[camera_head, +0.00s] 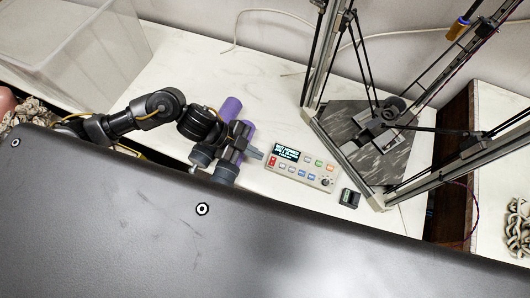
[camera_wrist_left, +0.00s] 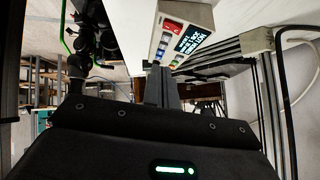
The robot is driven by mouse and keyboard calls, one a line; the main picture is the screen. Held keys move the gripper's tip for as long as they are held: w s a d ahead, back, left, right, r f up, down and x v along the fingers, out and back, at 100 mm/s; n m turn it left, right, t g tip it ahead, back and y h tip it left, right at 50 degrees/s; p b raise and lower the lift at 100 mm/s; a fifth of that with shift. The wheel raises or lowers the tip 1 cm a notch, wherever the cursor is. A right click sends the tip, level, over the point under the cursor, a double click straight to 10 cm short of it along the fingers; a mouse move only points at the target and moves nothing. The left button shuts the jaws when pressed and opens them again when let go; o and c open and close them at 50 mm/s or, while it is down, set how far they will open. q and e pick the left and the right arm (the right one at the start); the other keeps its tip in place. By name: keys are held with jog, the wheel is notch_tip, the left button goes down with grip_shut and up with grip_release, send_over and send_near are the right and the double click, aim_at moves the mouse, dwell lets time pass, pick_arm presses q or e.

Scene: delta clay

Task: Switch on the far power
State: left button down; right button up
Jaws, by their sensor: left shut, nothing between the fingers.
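A pale control box (camera_head: 300,170) lies on the white table near the middle of the head view. It has a lit dark screen (camera_head: 287,152), a red switch (camera_head: 271,161) at its left end and rows of small coloured buttons. My left gripper (camera_head: 258,154) is shut and empty, its tips close to the box's left end by the red switch. In the left wrist view the gripper (camera_wrist_left: 167,72) points at the box (camera_wrist_left: 181,15), where red parts (camera_wrist_left: 172,27) show. I cannot tell whether tips and box touch. The right gripper is out of view.
A delta machine's dark plate (camera_head: 370,140) and metal frame stand right of the box. A small black block (camera_head: 350,198) lies near the box's right end. A clear bin (camera_head: 75,50) is at the upper left. A white cable (camera_head: 237,28) runs along the back.

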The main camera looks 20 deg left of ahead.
pick_arm(q)
jog(key=v, duration=0.6)
jog(key=shift+s, duration=0.25)
jog(key=shift+s+f, duration=0.1)
jog(key=shift+f, duration=0.15)
